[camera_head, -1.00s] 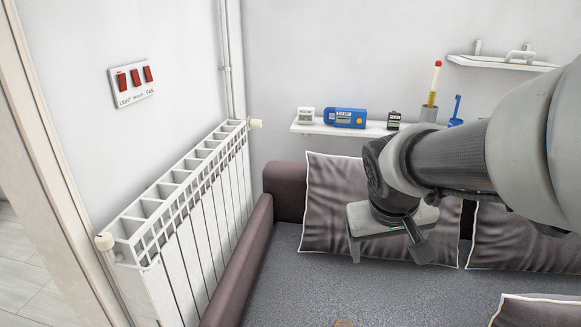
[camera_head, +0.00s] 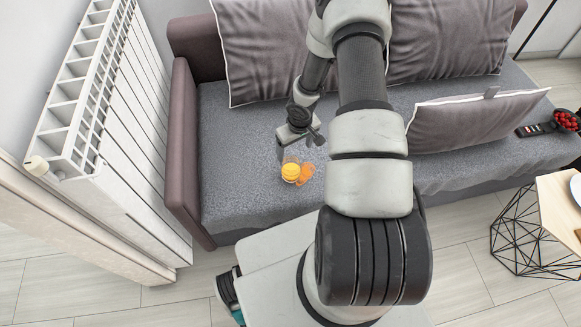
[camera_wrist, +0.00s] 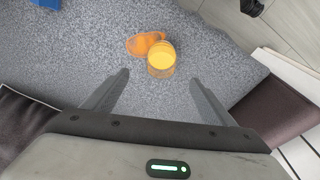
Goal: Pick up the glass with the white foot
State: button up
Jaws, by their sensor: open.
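A clear glass with yellow-orange contents (camera_head: 291,172) stands on the grey sofa seat (camera_head: 240,190), left of my arm in the head view. In the wrist view the same glass (camera_wrist: 161,62) shows from above, centred just beyond my fingertips. Its foot is hidden, so I cannot tell if it is white. An orange object (camera_head: 306,174) lies right beside it; it also shows in the wrist view (camera_wrist: 141,43), touching or nearly touching the glass. My gripper (camera_wrist: 158,78) is open and empty, its fingers on either side of the line to the glass, above the seat.
The brown sofa armrest (camera_head: 183,150) and a white radiator (camera_head: 110,130) stand at left. Grey cushions (camera_head: 265,50) line the back. A loose cushion (camera_head: 470,120), a remote (camera_head: 535,129) and a wire-legged table (camera_head: 560,205) are at right. A blue item (camera_wrist: 46,4) edges the wrist view.

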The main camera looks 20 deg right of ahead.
aim_at(290, 171)
jog(key=f, duration=0.4)
jog(key=w+f+b, duration=0.1)
jog(key=f, duration=0.3)
jog(key=f+b, duration=0.1)
jog(key=f, duration=0.3)
jog(key=shift+w+a+f, duration=0.1)
jog(key=shift+w+a, duration=0.1)
jog(key=shift+a, duration=0.05)
jog(key=shift+w+f+b, duration=0.2)
jog(key=shift+f, duration=0.75)
jog(key=shift+w+f+b, duration=0.15)
jog(key=shift+w+f, duration=0.05)
jog(key=shift+f, duration=0.8)
jog(key=shift+w+f+b, duration=0.2)
jog(key=shift+f, duration=0.75)
jog(key=c, duration=1.2)
jog(key=shift+r, duration=0.15)
